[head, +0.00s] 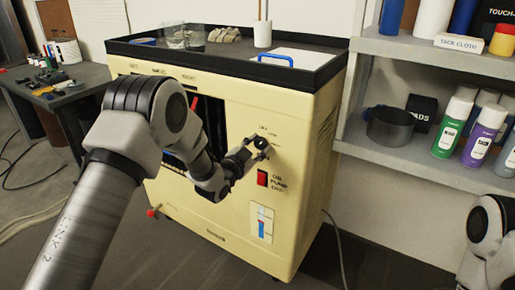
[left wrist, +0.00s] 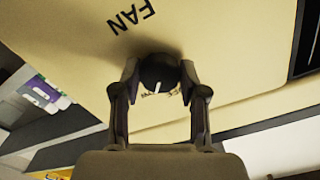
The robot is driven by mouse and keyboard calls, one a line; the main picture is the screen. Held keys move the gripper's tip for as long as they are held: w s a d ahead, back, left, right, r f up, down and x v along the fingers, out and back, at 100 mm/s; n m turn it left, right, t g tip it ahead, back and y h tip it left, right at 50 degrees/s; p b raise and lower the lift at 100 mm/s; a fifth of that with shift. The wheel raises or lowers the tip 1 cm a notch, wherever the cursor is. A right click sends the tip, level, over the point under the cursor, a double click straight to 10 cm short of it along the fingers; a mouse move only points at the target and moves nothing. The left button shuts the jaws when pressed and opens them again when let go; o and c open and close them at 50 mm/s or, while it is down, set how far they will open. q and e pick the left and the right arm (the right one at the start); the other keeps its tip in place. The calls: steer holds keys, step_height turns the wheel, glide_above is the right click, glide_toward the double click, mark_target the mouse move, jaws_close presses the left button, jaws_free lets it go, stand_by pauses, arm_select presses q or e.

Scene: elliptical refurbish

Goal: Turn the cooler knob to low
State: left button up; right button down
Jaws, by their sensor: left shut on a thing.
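The cooler (head: 325,150) is a cream cabinet standing on the floor in the middle of the head view. Its black round knob (head: 261,143) sits at the upper right of the front, above a red switch (head: 262,178). My left gripper (head: 255,147) is at the knob, with its fingers around it. In the left wrist view, the knob (left wrist: 158,72) is between the two fingertips, its white pointer line showing toward the gripper base. The word FAN is printed beside it, and small marks by the knob are partly hidden. My right gripper is out of view.
A dark tray top on the cooler holds glass jars (head: 178,37), a white cup (head: 263,33) and a blue handle (head: 276,58). Shelves with spray cans (head: 451,125) stand close on the right. A cluttered workbench (head: 85,75) is at the left.

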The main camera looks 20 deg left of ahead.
arm_select(q)
steer(key=shift+m, duration=0.4)
steer(key=o, duration=1.1)
steer(key=shift+o, duration=0.2)
steer(key=v, duration=1.2)
steer(key=shift+f, duration=0.1)
